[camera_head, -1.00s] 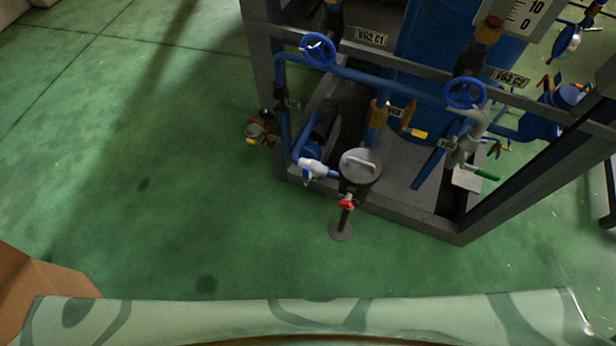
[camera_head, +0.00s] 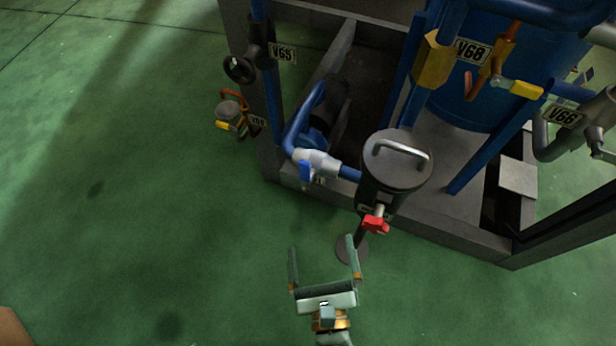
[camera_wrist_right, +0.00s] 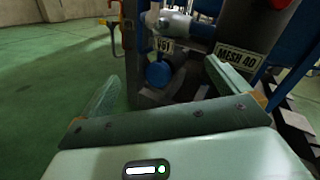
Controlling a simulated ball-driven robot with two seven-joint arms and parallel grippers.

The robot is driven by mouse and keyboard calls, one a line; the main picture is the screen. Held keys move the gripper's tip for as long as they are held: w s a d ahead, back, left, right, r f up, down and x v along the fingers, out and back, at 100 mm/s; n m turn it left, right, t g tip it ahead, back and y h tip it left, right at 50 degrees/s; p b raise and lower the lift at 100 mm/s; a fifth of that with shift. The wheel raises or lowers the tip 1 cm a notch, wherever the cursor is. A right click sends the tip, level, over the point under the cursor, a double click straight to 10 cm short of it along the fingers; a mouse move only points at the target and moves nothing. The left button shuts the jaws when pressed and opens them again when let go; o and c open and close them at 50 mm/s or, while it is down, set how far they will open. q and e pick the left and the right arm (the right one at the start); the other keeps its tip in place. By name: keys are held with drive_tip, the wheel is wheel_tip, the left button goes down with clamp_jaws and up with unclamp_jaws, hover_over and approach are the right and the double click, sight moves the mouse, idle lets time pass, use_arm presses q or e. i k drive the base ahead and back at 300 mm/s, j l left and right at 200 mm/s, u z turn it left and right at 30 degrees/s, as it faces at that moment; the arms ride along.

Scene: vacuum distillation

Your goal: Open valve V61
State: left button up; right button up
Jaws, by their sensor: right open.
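The V61 label (camera_wrist_right: 164,46) shows in the right wrist view, just below a silver-grey valve body (camera_wrist_right: 172,22) on a blue pipe. In the head view this valve (camera_head: 318,163) sits left of the dark lidded filter cylinder (camera_head: 390,180), with a small blue handle (camera_head: 305,172) on its near side. My right gripper (camera_head: 321,243) is open and empty, below and in front of the valve, apart from it. In the right wrist view its spread fingers (camera_wrist_right: 160,72) frame the area under the label. My left gripper is not in view.
A red-handled valve (camera_head: 376,224) sticks out below the cylinder, close to my right finger. The grey skid frame (camera_head: 440,232) edges the equipment. A small valve labelled V69 or similar (camera_head: 230,113) stands left. Green floor (camera_head: 130,220) is free at left.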

sight(305, 167)
drive_tip(key=j+z, duration=0.4)
drive_tip(key=j, duration=0.25)
drive_tip(key=k+j+z, duration=0.1)
drive_tip(key=j+z, duration=0.3)
drive_tip(key=j, duration=0.3)
